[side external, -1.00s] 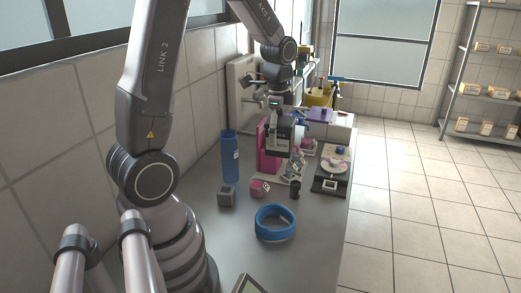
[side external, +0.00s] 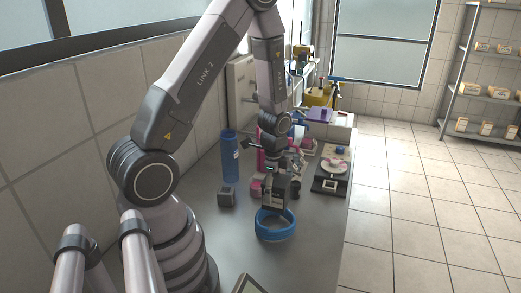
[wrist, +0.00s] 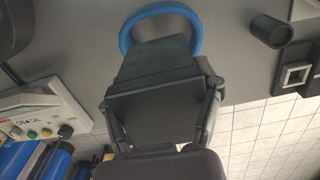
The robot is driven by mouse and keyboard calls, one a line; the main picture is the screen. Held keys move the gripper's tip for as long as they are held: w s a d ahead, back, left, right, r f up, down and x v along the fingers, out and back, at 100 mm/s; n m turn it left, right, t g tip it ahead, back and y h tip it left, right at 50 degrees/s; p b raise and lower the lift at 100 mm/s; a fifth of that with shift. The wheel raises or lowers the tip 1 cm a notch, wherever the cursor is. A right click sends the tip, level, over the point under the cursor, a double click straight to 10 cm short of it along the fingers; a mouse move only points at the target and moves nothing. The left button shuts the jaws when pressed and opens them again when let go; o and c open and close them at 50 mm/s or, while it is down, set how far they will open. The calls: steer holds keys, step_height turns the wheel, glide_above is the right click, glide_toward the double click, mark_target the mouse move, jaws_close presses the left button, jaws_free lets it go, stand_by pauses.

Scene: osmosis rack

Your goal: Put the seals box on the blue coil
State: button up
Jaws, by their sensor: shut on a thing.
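My gripper (side external: 275,180) is shut on the seals box (side external: 274,198), a dark box with a pale marking on its face. The box also shows dark grey between the fingers in the wrist view (wrist: 155,62). The blue coil (side external: 275,234) is a ring lying flat on the grey bench, in front of the gripper. The box hangs at the coil's far rim in the side view, overlapping it; whether they touch I cannot tell. In the wrist view the coil's blue rim (wrist: 190,18) curves beyond the box, which hides part of it.
A black cylinder (side external: 296,188) stands close right of the gripper. A dark device (side external: 331,183) sits near the bench's right edge. The bench around the coil's near side is clear.

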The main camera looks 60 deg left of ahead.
steer(key=shift+f, duration=1.8)
steer(key=o, duration=1.3)
step_height(320, 180, up, 12)
steer(key=shift+r, duration=0.1)
steer(key=s+d+r+n+t, duration=0.1)
steer(key=d+r+n, duration=0.1)
steer(key=r, duration=0.4)
steer(key=s+d+r+n+t, duration=0.1)
steer(key=s+d+r, duration=0.1)
steer(key=r, duration=0.4)
steer(key=s+d+r+n+t, duration=0.1)
steer(key=s+r+n, duration=0.1)
steer(key=s+r, duration=0.1)
steer(key=s+d+r+n+t, duration=0.1)
steer(key=s+d+r+n, duration=0.1)
steer(key=s, duration=0.2)
steer(key=s+d+r+n+t, duration=0.1)
steer(key=s+d+r+n, duration=0.1)
steer(key=s+r, duration=0.1)
steer(key=shift+s+r+t, duration=0.3)
steer(key=shift+s+r, duration=0.05)
steer(key=shift+s, duration=0.2)
